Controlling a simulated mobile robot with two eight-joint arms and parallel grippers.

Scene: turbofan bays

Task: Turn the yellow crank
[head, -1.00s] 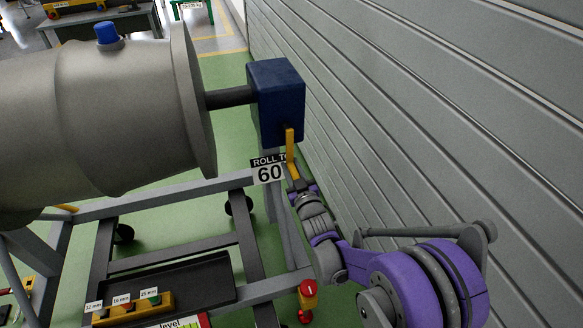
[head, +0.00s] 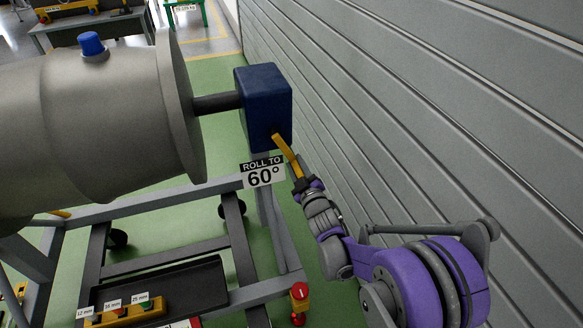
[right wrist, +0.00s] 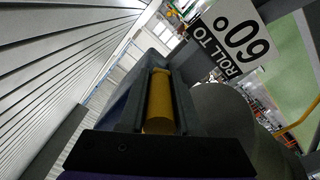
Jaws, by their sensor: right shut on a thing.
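The yellow crank (head: 286,152) hangs from the front face of a dark blue box (head: 265,105), slanting down to the right. A shaft (head: 216,102) joins this box to a big grey engine body (head: 95,120). My right gripper (head: 301,181) is shut on the lower end of the crank. In the right wrist view, the yellow crank grip (right wrist: 159,102) lies between the two dark fingers of my gripper (right wrist: 158,100). A sign (head: 263,173) reading "ROLL TO 60°" stands just left of the gripper. My left gripper is out of view.
A grey ribbed wall (head: 430,110) runs close along the right of my right arm. A grey stand frame (head: 150,208) carries the engine. A dark tray (head: 170,283) with labelled sockets and a red-topped knob (head: 299,291) are below.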

